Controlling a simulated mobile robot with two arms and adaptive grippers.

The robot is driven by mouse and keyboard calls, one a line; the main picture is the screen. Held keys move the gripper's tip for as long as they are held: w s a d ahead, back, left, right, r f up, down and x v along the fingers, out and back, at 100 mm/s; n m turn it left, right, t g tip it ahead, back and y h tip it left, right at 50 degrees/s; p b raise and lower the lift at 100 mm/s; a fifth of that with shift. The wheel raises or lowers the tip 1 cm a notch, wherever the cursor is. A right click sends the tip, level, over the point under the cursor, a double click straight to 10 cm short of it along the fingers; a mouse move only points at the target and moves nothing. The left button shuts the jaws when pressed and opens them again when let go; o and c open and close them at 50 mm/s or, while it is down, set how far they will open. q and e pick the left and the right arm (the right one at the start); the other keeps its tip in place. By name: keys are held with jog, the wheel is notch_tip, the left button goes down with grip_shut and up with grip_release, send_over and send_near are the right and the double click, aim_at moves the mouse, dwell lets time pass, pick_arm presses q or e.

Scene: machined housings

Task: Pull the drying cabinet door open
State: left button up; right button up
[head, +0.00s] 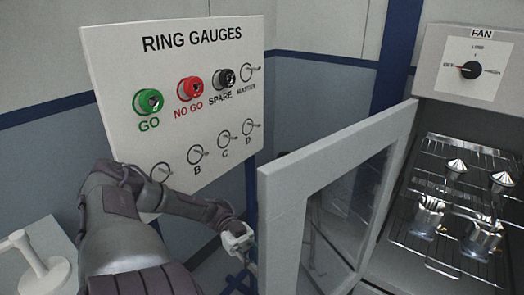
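The drying cabinet door (283,215) is a light grey frame with a glass window (345,220). It stands swung out from the cabinet at a wide angle, and the cabinet's interior shows to its right. My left arm comes in from the left, and its gripper (245,248) is low beside the door's free edge, on the left side of the door. The fingers are small and partly hidden, so I cannot tell whether they are open or touch the door. No handle is visible. My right gripper is not in view.
Inside the cabinet, wire racks (408,238) carry metal housings (430,212) and cone-topped parts (457,168). A fan dial panel (472,68) sits above. A ring gauge board (180,50) stands behind my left arm. A white stand (40,268) is at lower left.

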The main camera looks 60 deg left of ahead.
pick_arm(q)
jog(key=shift+o, duration=0.9)
jog(key=shift+r, duration=0.1)
jog(key=a, duration=0.6)
jog(key=shift+a+r, duration=0.25)
jog(key=shift+a, duration=0.05)
